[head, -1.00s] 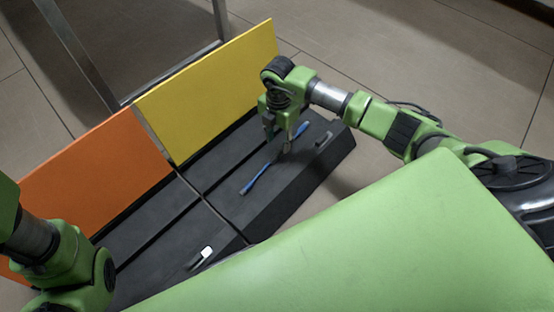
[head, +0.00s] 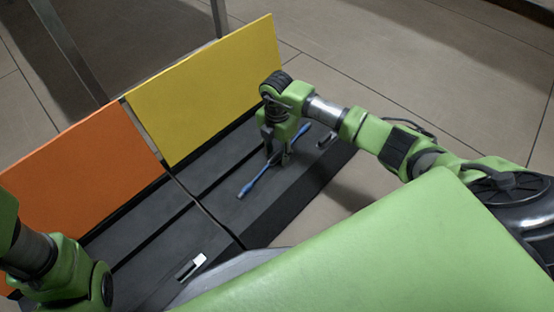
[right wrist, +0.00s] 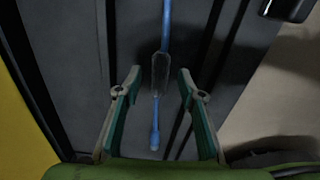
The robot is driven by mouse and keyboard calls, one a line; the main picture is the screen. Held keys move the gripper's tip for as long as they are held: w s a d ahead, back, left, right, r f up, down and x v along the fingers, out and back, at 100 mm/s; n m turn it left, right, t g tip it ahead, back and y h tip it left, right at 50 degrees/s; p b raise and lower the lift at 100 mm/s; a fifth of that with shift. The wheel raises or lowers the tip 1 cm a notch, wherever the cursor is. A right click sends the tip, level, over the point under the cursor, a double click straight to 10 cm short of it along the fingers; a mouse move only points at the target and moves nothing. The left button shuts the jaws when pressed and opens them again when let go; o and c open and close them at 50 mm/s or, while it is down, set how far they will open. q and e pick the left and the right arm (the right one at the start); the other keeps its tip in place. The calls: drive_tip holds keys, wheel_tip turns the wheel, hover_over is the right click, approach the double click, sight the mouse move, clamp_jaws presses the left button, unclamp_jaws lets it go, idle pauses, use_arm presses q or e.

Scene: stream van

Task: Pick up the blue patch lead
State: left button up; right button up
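The blue patch lead (head: 253,185) lies slantwise on the dark grey top of a long low case, in front of the yellow panel. My right gripper (head: 278,160) points down over the middle of the lead and hides part of it. In the right wrist view the lead (right wrist: 155,135) runs lengthwise between the two open fingers (right wrist: 157,90), with a gap on each side. A clear or greyish sleeve (right wrist: 160,72) sits around its middle. My left arm shows at the lower left, but its gripper is out of sight.
A yellow panel (head: 205,90) and an orange panel (head: 80,180) stand upright along the back of the dark case (head: 205,170). A small dark handle (head: 327,140) sits near the case's right end. A small white piece (head: 191,267) lies nearer the front. Tiled floor surrounds the case.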

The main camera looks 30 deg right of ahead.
drive_tip(key=shift+r, duration=0.1)
clamp_jaws()
